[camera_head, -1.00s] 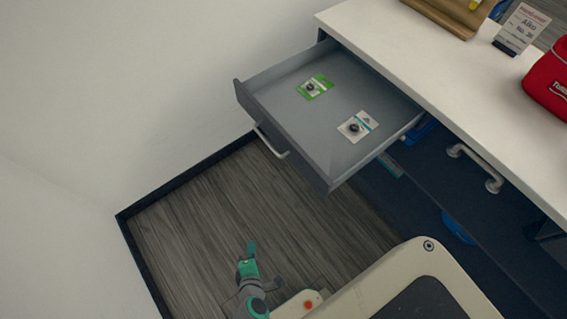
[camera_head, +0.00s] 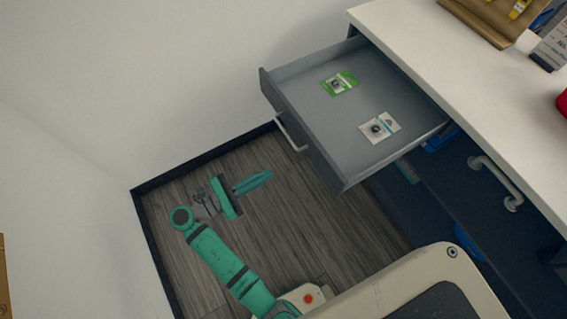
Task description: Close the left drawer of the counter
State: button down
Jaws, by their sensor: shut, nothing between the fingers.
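The left drawer (camera_head: 350,150) of the counter (camera_head: 440,50) is pulled well out. It holds a green packet (camera_head: 339,83) and a white packet (camera_head: 380,127). Its pale bar handle (camera_head: 290,133) is on the front panel, facing the lower left. My gripper (camera_head: 268,177) is in front of the drawer, at the lower left of the handle. Its green fingers are together, point toward the drawer front and hold nothing. A gap shows in the picture between the fingertips and the drawer front.
A white wall (camera_head: 130,80) with a dark baseboard (camera_head: 205,157) stands close at the left and behind. A second handle (camera_head: 497,183) is on the dark counter front at right. A wooden tray (camera_head: 490,22) and a sign (camera_head: 553,45) are on the countertop. Wood floor (camera_head: 330,225) lies open below the drawer.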

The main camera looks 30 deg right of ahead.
aim_at(310, 152)
jog(key=d, duration=1.3)
jog(key=shift+w+d, duration=0.25)
jog(key=shift+w, duration=0.15)
jog(key=shift+w+d, duration=0.1)
jog(key=shift+w, duration=0.05)
